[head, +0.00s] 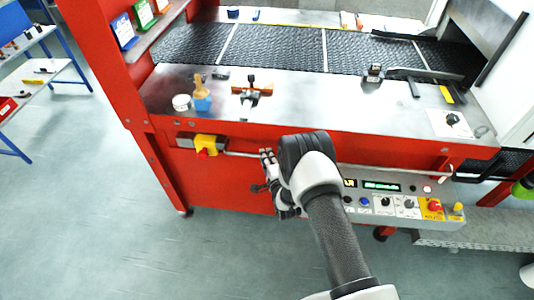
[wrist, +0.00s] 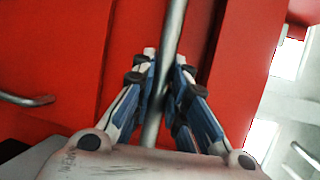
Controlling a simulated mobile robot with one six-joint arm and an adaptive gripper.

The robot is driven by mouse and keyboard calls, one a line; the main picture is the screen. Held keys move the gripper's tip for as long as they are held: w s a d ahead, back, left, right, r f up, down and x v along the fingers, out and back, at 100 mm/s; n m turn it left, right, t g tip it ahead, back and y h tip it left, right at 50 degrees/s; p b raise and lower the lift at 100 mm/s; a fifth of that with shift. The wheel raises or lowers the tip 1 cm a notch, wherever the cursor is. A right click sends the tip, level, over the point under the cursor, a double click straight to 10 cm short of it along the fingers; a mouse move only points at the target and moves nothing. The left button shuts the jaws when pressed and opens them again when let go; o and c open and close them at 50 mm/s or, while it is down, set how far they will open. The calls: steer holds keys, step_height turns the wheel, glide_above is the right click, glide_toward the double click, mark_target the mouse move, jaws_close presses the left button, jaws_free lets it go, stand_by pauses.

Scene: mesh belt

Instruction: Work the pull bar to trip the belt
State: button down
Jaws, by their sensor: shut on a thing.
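The pull bar is a thin silver rod (head: 240,154) along the red front of the machine, below the work ledge. It also crosses the wrist view (wrist: 173,30) from the top centre down between my fingers. My gripper (head: 267,160) is at the front of the machine, and its fingers (wrist: 165,65) lie on both sides of the bar, shut on it. My wrist and forearm hide part of the bar in the head view. The dark mesh belt (head: 278,46) lies behind the ledge.
A yellow box with a red button (head: 205,145) sits left of my gripper. A control panel (head: 395,205) with knobs and a red button is at the right. Open floor lies in front.

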steer(key=c, duration=1.7)
jaws_free()
steer(key=shift+s+f, duration=0.1)
steer(key=shift+s, duration=0.2)
steer(key=shift+o, duration=0.7)
steer(key=shift+w, duration=0.1)
steer(key=v, duration=1.2)
